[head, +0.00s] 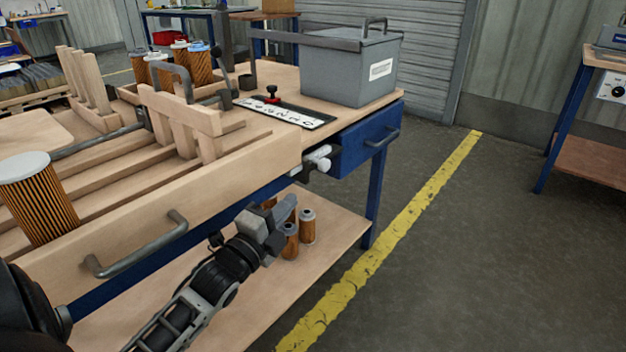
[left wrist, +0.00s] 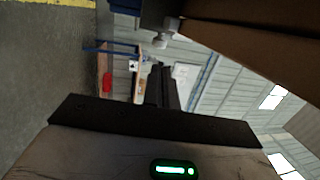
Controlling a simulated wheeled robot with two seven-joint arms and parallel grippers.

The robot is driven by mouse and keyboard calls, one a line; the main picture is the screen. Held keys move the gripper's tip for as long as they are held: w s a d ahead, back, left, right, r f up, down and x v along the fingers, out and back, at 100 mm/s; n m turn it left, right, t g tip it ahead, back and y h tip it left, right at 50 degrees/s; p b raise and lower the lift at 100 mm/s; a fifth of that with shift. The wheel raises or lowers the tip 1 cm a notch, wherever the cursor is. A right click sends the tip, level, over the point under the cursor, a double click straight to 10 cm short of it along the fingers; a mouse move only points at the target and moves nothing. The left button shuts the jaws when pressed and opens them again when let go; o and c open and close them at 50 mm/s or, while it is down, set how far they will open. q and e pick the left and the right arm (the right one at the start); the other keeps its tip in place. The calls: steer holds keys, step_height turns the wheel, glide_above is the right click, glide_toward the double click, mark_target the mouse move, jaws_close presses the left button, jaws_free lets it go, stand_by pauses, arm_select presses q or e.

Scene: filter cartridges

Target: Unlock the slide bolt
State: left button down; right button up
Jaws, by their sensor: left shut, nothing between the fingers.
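The slide bolt (head: 318,159) looks like a small white and dark fitting under the bench top, just left of the blue drawer (head: 366,143). White knob-like parts, probably of the same bolt, show in the left wrist view (left wrist: 161,40). I cannot tell the bolt's position. My left gripper (head: 288,208) is shut and empty, below and left of the bolt and apart from it. Its dark fingers show in the left wrist view (left wrist: 162,86). My right gripper is not in view.
The lower shelf (head: 330,232) holds several small filter cartridges (head: 307,227) close by my left gripper. Above, the bench has a wooden drawer front with a grey handle (head: 140,250) and a grey box (head: 352,70). The floor to the right is clear.

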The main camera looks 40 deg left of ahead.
mark_target(321, 169)
arm_select(q)
steer(key=w, duration=0.3)
steer(key=w+r+b, duration=0.1)
steer(key=w, duration=0.2)
steer(key=w+b, duration=0.1)
steer(key=w, duration=0.2)
steer(key=shift+a+r, duration=0.15)
steer(key=shift+a, duration=0.05)
steer(key=shift+w, duration=0.3)
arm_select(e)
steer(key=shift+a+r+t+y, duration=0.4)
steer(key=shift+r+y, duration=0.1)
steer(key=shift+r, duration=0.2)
